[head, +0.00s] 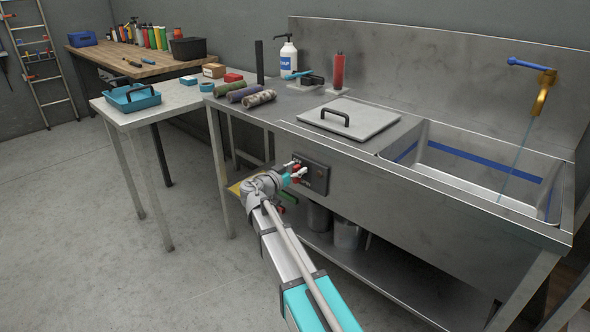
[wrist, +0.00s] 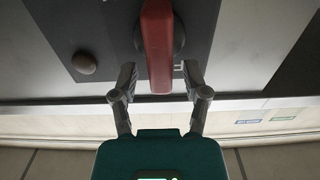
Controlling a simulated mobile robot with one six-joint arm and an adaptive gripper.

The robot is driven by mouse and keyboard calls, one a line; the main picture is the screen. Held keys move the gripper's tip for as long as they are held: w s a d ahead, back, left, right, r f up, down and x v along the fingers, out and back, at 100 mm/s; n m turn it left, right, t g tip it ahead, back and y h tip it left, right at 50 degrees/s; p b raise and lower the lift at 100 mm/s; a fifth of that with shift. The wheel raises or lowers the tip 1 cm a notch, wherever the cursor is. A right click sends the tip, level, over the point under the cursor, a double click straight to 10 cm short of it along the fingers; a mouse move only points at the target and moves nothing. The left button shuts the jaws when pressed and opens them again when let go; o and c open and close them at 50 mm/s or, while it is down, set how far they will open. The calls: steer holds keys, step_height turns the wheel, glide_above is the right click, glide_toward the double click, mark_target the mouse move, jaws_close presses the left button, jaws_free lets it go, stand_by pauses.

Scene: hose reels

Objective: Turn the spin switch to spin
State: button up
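The spin switch is a red handle (wrist: 159,50) on a dark control panel (head: 318,178) on the front of the steel sink unit. In the wrist view the handle points down the picture from its round dark base. My gripper (wrist: 158,78) is open, with one finger on each side of the handle's lower end and a gap on both sides. In the head view my gripper (head: 297,172) is at the panel, and the arm and fingers hide part of the switch. The panel's lettering is mostly hidden.
A round brownish button (wrist: 84,63) sits left of the handle. Above the panel, a lid with a black handle (head: 349,121) lies on the counter, beside the sink basin (head: 480,185). Rolled cloths (head: 259,99) lie at the counter's left. The floor at left is clear.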

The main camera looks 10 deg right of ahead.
jaws_close()
steer(key=shift+a, duration=0.1)
steer(key=shift+n, duration=0.3)
steer(key=n, duration=0.4)
steer(key=shift+w+a+f, duration=0.15)
steer(key=shift+w+a, duration=0.05)
steer(key=shift+w, duration=0.2)
steer(key=f+n+b, duration=0.1)
steer(key=n, duration=0.3)
steer(key=w+n+b, duration=0.1)
steer(key=n, duration=0.3)
steer(key=a+f+n, duration=0.1)
steer(key=n, duration=0.4)
steer(key=shift+w+f+b, duration=0.15)
steer(key=shift+f+b, duration=0.15)
steer(key=shift+b, duration=0.1)
steer(key=shift+d+n, duration=0.1)
steer(key=shift+n, duration=0.2)
